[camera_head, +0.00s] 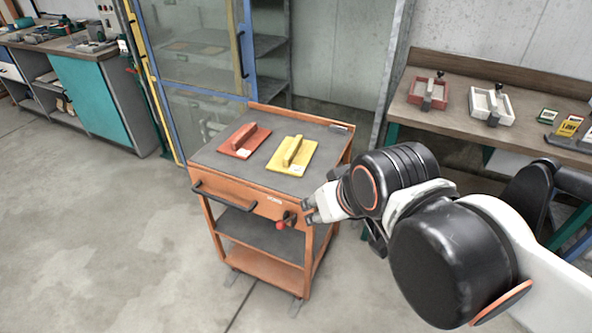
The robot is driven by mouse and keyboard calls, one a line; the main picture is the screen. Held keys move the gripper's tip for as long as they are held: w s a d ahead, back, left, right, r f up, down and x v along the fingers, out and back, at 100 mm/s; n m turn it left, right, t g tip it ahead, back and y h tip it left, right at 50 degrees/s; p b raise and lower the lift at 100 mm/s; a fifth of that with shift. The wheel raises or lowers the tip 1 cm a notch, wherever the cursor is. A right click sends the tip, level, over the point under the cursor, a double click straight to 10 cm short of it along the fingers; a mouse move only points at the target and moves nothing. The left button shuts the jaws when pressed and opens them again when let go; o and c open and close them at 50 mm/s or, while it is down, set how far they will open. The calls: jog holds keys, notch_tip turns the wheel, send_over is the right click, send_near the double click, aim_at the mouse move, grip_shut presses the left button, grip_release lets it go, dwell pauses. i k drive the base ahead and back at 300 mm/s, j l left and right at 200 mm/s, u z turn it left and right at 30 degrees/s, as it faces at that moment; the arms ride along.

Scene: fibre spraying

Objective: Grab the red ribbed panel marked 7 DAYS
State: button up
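A red panel (237,147) with a raised rib along it and a small white label lies flat on the left part of the orange cart's grey top (212,152). The label is too small to read. A similar yellow panel (307,148) with a rib and white label lies to its right, with a gap between them. My gripper (307,210) is by the cart's front right corner, right of and nearer than both panels and apart from them. Its two fingertips look spread, with nothing between them.
The cart has a front handle (222,202) and a red knob (281,225) near my gripper. A workbench (455,120) at right holds a red tray (428,93), a white tray (491,106) and small boxes. A glass-fronted cabinet stands behind. Floor at left is clear.

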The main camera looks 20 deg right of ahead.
aim_at(245, 141)
jog(key=j+z, duration=0.15)
jog(key=z, duration=0.65)
jog(key=j+z, duration=0.3)
jog(key=j, duration=0.2)
jog(key=j+z, duration=0.3)
jog(key=j, duration=0.25)
jog(key=k+j+z, duration=0.15)
jog(key=j+z, duration=0.15)
jog(key=j, duration=0.2)
jog(key=k+j+z, duration=0.15)
jog(key=j+z, duration=0.15)
jog(key=j, duration=0.15)
jog(key=k+j, duration=0.15)
jog(key=j, duration=0.15)
jog(key=k+j, duration=0.1)
jog(key=j, duration=0.25)
jog(key=k+j, duration=0.15)
jog(key=j, duration=0.15)
jog(key=k+j, duration=0.15)
jog(key=j, duration=0.2)
